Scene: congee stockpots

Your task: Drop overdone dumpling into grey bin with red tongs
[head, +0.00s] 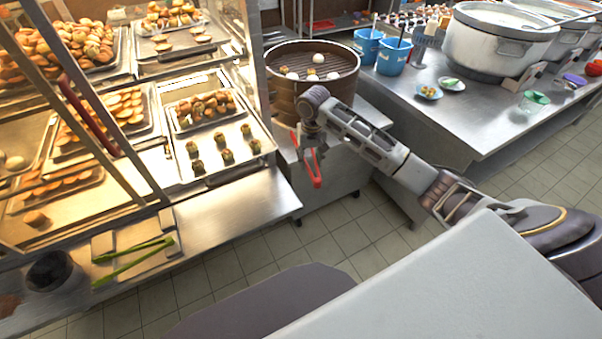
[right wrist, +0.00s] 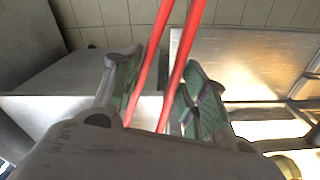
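My right gripper (head: 307,148) is in front of the round bamboo steamer (head: 284,98). It is shut on the red tongs (head: 316,170), which hang down below it, clear of the steamer. In the right wrist view the two arms of the red tongs (right wrist: 182,60) run between the green-padded fingers (right wrist: 158,100). Several dumplings lie spread in the steamer. My left gripper is not in view.
A lit glass cabinet with trays of buns (head: 207,110) fills the left. Green tongs (head: 135,258) lie on the counter before it. At the right, a steel table (head: 470,120) bears large pots (head: 495,45), blue buckets (head: 393,57) and small plates. Tiled floor lies between.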

